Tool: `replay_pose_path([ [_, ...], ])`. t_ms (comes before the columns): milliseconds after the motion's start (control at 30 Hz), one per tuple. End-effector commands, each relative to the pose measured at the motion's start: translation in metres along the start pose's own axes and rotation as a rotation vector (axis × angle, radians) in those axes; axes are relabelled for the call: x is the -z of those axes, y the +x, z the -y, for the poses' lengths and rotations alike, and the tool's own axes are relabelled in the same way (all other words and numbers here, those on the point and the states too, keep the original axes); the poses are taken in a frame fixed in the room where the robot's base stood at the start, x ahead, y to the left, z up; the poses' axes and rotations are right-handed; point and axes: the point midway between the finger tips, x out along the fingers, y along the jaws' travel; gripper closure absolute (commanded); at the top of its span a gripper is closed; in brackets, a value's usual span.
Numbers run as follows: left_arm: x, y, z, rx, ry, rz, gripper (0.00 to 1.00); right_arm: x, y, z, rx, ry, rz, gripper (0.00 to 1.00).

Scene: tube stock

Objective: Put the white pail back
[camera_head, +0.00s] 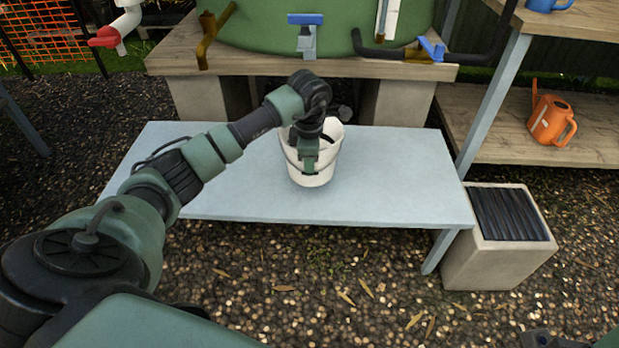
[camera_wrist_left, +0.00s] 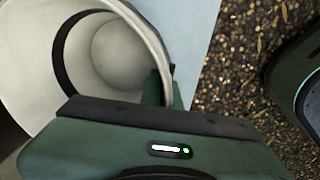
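The white pail (camera_head: 318,178) stands upright on a pale blue table (camera_head: 400,180), near its middle. It is open at the top, and a grey wire handle hangs across its near side. My left gripper (camera_head: 309,168) points down at the pail's near side and covers part of its rim and wall. In the left wrist view the hollow inside of the pail (camera_wrist_left: 110,55) shows, empty, with a green finger (camera_wrist_left: 155,88) right at its rim. Whether the fingers are closed on the rim or handle is hidden.
A wooden bench (camera_head: 240,65) with a green tank (camera_head: 290,30) and taps stands behind the table. At right are a shelf (camera_head: 590,140) with an orange watering can (camera_head: 552,120) and a concrete block (camera_head: 490,262) with a dark grate. The table's sides are clear.

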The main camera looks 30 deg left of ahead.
Motion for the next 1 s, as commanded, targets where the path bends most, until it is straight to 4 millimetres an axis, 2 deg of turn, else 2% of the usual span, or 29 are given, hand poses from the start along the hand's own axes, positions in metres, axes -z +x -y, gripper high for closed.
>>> replay_pose_path([
  [33, 0.0, 0.013, 0.002, 0.003, 0.0, 0.0, 1.0, 0.002, -0.006, 0.0, 0.0, 0.001, -0.018, 0.65],
  [100, 0.0, 0.025, 0.004, 0.003, 0.0, 0.0, 1.0, 0.005, -0.011, 0.001, 0.0, 0.003, -0.038, 0.65],
  [233, 0.0, 0.041, 0.005, 0.002, 0.0, 0.001, 1.0, 0.003, -0.017, 0.0, 0.0, 0.002, -0.035, 0.65],
  [600, 0.0, 0.043, 0.005, 0.0, 0.001, 0.0, 1.0, 0.003, -0.017, 0.0, 0.0, 0.002, -0.033, 0.65],
  [700, 0.0, 0.043, 0.005, 0.002, 0.001, 0.0, 0.76, 0.003, -0.016, 0.0, 0.0, 0.002, -0.033, 0.65],
  [1000, 0.0, 0.042, 0.005, 0.002, 0.001, 0.0, 0.76, 0.003, -0.016, 0.0, 0.0, 0.002, -0.033, 0.65],
])
